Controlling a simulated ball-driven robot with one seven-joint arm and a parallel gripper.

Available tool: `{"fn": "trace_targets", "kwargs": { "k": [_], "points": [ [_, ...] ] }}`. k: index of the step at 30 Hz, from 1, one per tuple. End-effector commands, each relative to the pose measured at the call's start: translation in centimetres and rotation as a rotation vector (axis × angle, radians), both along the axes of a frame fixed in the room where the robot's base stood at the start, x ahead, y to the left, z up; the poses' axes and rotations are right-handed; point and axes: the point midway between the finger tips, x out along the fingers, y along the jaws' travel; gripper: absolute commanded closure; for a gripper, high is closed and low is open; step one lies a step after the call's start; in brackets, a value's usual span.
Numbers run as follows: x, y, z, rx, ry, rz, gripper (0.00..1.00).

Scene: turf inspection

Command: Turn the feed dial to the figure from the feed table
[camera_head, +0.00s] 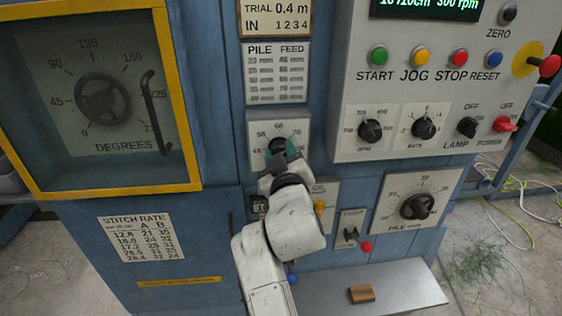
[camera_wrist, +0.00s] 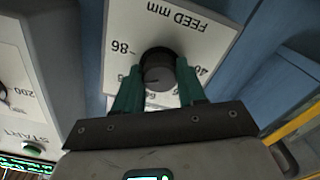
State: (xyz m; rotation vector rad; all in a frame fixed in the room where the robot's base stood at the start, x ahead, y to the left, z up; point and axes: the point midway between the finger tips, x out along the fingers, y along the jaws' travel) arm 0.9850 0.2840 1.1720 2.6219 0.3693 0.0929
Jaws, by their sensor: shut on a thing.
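The feed dial (camera_wrist: 158,68) is a dark round knob on a white plate (camera_wrist: 206,28) marked "FEED mm". In the wrist view the plate appears upside down, with 86 and 40 readable at its edges. My gripper (camera_wrist: 158,88) has its green fingers shut on the dial, one on each side. In the head view my gripper (camera_head: 283,148) covers most of the dial; 58 and 66 show above it on the plate (camera_head: 292,128). The dial's pointer direction cannot be read for certain. The feed table (camera_head: 277,73), headed PILE and FEED in mm, hangs above; its rows are too small to read surely.
A trial card (camera_head: 276,19) reads 0.4 m. A control box (camera_head: 420,90) with buttons and knobs juts out at right. A yellow-framed degrees window (camera_head: 100,100) is at left. The pile dial (camera_head: 415,206) and a shelf with a brown block (camera_head: 361,293) are lower right.

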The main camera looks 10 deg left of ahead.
Motion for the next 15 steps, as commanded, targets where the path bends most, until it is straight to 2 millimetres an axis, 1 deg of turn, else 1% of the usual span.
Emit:
{"fn": "trace_targets", "kwargs": {
  "k": [1, 15],
  "points": [
    [0.00, 0.04, -0.56, 0.036, 0.008, 0.000, 0.91],
    [-0.01, 0.07, -0.43, 0.433, 0.123, 0.002, 0.91]
  ]
}}
